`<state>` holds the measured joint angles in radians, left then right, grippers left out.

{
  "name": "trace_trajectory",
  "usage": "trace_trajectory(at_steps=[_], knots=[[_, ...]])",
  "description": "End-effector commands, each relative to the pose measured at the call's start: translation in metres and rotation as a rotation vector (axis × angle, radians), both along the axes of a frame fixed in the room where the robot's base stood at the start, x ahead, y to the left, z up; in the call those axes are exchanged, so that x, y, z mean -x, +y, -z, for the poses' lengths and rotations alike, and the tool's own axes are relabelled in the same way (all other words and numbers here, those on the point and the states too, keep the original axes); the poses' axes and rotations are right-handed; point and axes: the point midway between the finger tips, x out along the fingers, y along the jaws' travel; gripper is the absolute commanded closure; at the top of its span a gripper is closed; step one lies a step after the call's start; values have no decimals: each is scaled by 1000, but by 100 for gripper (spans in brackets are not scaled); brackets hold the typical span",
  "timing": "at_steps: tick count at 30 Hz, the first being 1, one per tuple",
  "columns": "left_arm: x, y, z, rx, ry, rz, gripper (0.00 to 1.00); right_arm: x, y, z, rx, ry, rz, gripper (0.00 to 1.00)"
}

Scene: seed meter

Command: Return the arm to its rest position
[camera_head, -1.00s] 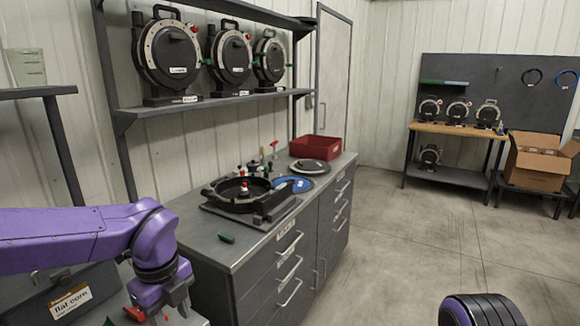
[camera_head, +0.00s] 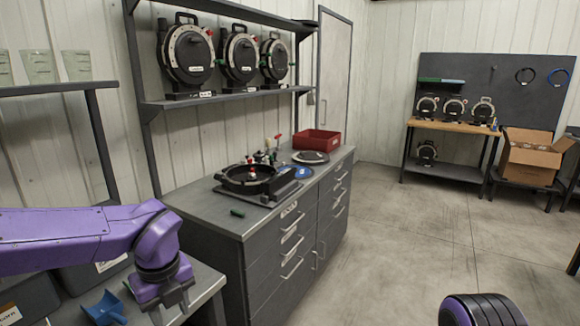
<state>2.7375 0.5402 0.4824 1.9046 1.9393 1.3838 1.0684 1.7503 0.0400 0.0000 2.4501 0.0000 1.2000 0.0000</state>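My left arm comes in from the left, bent down at its purple wrist.
A blue scoop (camera_head: 104,308) lies on the near bench (camera_head: 205,285), close to my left gripper. A grey cabinet (camera_head: 262,262) bears an open black meter housing (camera_head: 248,178), discs and a red bin (camera_head: 316,140). Open floor (camera_head: 410,250) lies to the right.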

Motion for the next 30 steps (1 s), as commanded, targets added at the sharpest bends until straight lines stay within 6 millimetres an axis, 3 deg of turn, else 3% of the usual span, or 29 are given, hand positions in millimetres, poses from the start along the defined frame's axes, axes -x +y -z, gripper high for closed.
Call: trace_trajectory(at_steps=[7,10,14,17,20,23,28,29,30], knots=[[-16,35,13,-249,-66,360,57,0,0,0,0,0,0,56],[-22,54,27,-402,-53,563,57,0,0,1,0,0,0,56],[-27,78,60,-636,31,906,57,0,0,2,0,0,0,56],[-25,92,101,-841,167,1289,57,0,0,4,0,0,0,56],[-4,94,169,-1016,374,1832,57,0,0,7,0,0,0,56],[35,84,233,-1070,523,2330,57,0,0,9,0,0,0,56],[131,70,316,-935,591,2933,57,0,0,12,0,0,0,56],[150,68,326,865,-570,-2918,57,0,0,13,0,0,0,56],[173,69,338,776,-550,-2889,57,0,0,14,0,0,0,56]])
